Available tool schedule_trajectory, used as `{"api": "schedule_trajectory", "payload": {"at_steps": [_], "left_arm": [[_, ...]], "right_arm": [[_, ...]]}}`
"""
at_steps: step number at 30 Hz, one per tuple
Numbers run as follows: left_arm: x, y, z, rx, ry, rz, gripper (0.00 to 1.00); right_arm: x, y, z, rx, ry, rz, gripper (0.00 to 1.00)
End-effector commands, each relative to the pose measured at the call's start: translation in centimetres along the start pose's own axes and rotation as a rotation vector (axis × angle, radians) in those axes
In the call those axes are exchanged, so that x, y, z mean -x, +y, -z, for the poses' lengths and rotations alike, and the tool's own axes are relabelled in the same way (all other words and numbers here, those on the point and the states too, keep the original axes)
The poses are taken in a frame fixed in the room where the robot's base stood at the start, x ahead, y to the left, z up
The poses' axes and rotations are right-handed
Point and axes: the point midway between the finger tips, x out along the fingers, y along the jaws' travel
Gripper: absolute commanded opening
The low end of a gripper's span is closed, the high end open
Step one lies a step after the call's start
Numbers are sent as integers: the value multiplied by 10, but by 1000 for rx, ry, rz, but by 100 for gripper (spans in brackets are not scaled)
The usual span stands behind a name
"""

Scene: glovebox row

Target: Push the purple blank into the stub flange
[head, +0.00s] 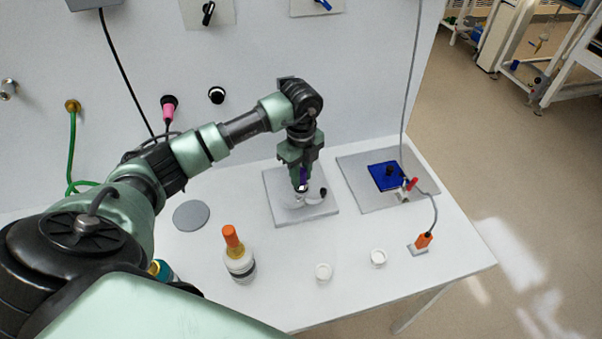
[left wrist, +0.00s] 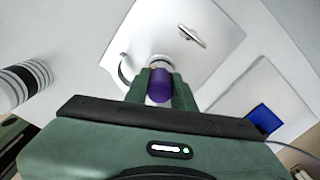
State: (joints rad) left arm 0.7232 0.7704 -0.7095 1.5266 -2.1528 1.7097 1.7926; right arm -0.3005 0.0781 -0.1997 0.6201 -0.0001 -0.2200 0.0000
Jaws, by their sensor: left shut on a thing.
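My left gripper (head: 301,184) is shut on the purple blank (head: 304,174) and points down over a grey square plate (head: 278,207). In the left wrist view the purple blank (left wrist: 160,86) sits between the two green fingers (left wrist: 160,88). Just beyond it on the plate is a pale round fitting (left wrist: 185,61), which seems to be the stub flange. The blank and fingers partly hide it, so I cannot tell whether they touch. A thin curved ring (left wrist: 125,70) and a small lever (left wrist: 192,37) show beside it. My right gripper is not in view.
A grey disc (head: 191,216) lies left. A cable runs to an orange-handled tool (head: 424,240).

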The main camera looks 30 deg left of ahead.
Motion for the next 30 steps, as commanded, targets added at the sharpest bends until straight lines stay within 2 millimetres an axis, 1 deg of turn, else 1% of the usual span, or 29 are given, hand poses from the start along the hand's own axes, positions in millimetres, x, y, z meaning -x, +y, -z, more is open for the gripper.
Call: {"api": "schedule_trajectory", "payload": {"at_steps": [15,16,17,18,19,27,30], "left_arm": [[-14,0,0,0,0,1,0],[-13,0,0,0,0,1,27],[-13,0,0,0,0,1,36],[-13,0,0,0,0,1,47],[-13,0,0,0,0,1,50],[-13,0,0,0,0,0,50],[-9,-1,0,0,0,1,50]], "right_arm": [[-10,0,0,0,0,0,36],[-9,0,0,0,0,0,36],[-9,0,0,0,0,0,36],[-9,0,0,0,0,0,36],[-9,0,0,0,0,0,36],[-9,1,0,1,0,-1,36],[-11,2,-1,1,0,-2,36]]}}
